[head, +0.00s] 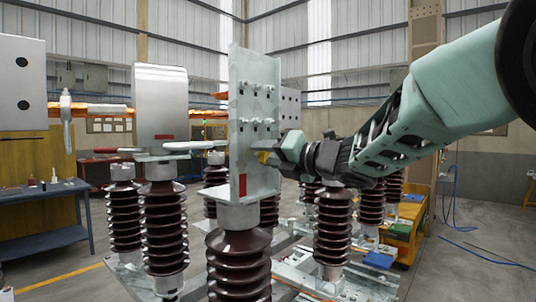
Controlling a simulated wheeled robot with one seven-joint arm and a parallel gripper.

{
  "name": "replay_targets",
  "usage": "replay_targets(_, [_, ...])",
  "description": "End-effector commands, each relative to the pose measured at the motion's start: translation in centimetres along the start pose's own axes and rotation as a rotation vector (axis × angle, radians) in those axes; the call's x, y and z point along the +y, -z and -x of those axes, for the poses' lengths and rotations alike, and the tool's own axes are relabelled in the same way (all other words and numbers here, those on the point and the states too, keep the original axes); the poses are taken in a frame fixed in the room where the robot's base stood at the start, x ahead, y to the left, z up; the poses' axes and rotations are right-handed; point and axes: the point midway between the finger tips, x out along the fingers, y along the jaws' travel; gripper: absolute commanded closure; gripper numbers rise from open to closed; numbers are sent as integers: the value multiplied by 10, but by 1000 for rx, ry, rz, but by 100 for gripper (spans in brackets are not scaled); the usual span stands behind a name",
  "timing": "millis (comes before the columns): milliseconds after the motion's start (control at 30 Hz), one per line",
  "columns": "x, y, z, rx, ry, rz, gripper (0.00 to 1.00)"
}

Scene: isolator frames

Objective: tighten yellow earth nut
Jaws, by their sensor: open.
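A small yellow piece (263,157), which looks like the yellow earth nut, shows at the right side of the upright grey steel plate (257,90). My gripper (276,154) reaches in from the right with its tip at the yellow piece. The jaws are open. The jaws and arm end hide part of the yellow piece, and I cannot tell whether they touch it or surround it. Several bolts (257,121) stand out from the plate above and left of my gripper. The plate stands on a brown ribbed insulator (238,262).
More ribbed insulators (163,240) stand left and behind, one (332,230) just below my arm. A blue workbench (45,244) is at the left. A yellow cart (402,240) stands behind at the right. Open floor (470,240) lies at the far right, with blue hoses.

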Motion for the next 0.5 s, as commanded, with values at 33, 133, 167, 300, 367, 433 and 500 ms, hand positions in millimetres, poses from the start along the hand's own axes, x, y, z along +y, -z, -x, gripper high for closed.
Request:
replay_targets(33, [0, 0, 0, 0, 0, 0, 60])
replay_targets(133, [0, 0, 0, 0, 0, 0, 85])
replay_targets(167, [0, 0, 0, 0, 0, 0, 93])
replay_targets(300, [0, 0, 0, 0, 0, 0, 100])
replay_targets(367, [0, 0, 0, 0, 0, -2, 100])
replay_targets(433, [0, 0, 0, 0, 1, -9, 100])
replay_targets(500, [-1, 0, 1, -1, 1, -22, 100])
